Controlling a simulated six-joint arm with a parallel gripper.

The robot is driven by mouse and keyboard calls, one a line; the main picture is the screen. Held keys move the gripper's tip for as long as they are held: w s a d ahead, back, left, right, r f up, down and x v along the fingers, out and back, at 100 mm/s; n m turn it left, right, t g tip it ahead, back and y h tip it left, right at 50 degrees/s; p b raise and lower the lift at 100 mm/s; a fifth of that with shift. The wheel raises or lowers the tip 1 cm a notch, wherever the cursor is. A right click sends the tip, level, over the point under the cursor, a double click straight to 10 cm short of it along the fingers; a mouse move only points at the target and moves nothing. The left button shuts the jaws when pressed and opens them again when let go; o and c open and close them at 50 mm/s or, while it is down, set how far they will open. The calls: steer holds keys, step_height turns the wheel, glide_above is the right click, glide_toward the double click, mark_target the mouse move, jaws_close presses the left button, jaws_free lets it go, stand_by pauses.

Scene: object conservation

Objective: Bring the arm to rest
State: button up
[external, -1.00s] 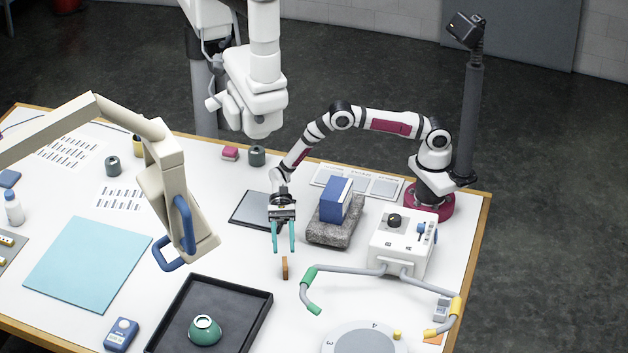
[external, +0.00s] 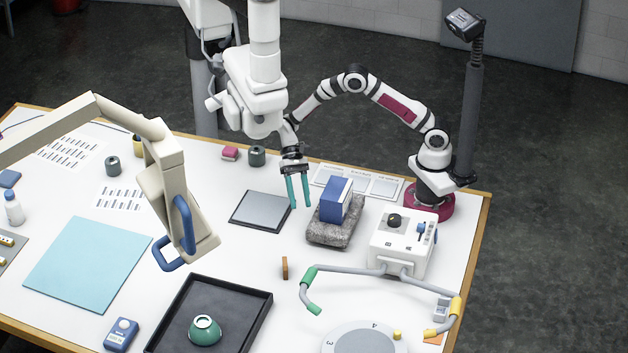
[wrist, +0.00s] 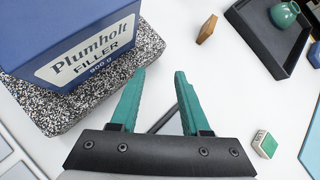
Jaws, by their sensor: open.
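My gripper (external: 299,191) is open and empty, with its two teal fingers pointing down. It hangs above the table just left of a blue box (external: 336,200) that rests on a grey speckled slab (external: 331,235). In the wrist view my gripper's fingers (wrist: 158,100) are spread apart with nothing between them. The blue box (wrist: 70,40), labelled "Plumholt Filler", and the speckled slab (wrist: 140,45) stand close on the left there.
A dark flat panel (external: 260,212) lies left of my gripper. A small wooden block (external: 285,268) stands in front. A white control box (external: 402,245) with bent arms stands at right. A beige lamp-like arm (external: 165,150) overhangs the left.

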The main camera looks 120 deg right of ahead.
steer(key=s+d+r+n+g+h, duration=0.2)
steer(key=s+r+n+h, duration=0.2)
steer(key=s+n, duration=0.3)
steer(key=s+d+r+n+g+h, duration=0.2)
steer(key=s+d+r+n+h, duration=0.15)
steer(key=s+n, duration=0.35)
steer(key=s+a+r+m+t, duration=0.1)
steer(key=s+a+r, duration=0.2)
steer(key=s+a, duration=0.3)
steer(key=s+a+r, duration=0.3)
steer(key=s+a, duration=0.3)
steer(key=a, duration=0.7)
steer(key=shift+s+r+m+t, duration=0.3)
steer(key=shift+s+m+t, duration=0.05)
steer(key=shift+m+t, duration=0.05)
steer(key=shift+a, duration=0.1)
